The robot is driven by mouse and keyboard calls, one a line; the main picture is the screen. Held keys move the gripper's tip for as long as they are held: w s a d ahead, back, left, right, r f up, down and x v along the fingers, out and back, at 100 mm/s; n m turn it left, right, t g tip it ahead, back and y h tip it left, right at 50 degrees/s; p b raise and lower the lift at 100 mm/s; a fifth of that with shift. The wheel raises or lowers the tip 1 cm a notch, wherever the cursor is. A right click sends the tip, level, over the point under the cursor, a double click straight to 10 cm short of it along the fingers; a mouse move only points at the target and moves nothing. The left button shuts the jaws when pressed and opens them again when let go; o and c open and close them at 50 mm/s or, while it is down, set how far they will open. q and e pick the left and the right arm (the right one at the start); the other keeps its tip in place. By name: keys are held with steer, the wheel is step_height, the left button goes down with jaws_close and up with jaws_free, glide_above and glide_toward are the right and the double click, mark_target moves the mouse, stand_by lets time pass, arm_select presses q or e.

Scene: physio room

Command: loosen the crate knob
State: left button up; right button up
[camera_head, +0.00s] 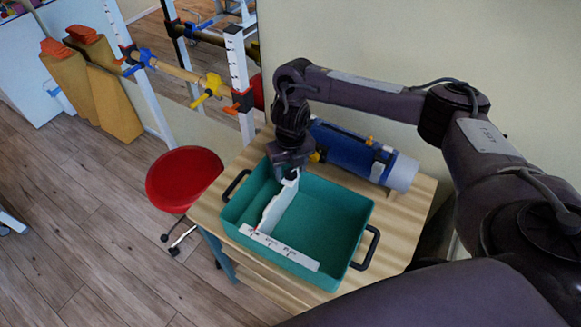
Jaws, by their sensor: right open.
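The teal crate (335,246) with black handles stands on a light wooden table. Inside lies a white L-shaped piece (272,215), one arm running back toward the crate's rear left corner. Its other arm is a white strip (280,247) with dark markings along the crate's front side. My right gripper (288,176) points down over the rear left part of the crate, at the far end of the white piece. It is open; its fingertips are small and dark here, and I cannot tell whether they touch anything. I cannot clearly make out a knob. My left gripper is out of view.
A blue roll (345,152) with a pale end lies behind the crate, close to my right gripper. A red stool (184,178) stands left of the wooden table (408,232). A rack with coloured clamps (210,88) stands behind. Wooden floor is open at the left.

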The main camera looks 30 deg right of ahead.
mark_target(291, 173)
step_height(291, 173, up, 8)
steer(key=shift+f+p, duration=0.1)
steer(key=shift+p, duration=0.85)
steer(key=shift+s+f, duration=0.1)
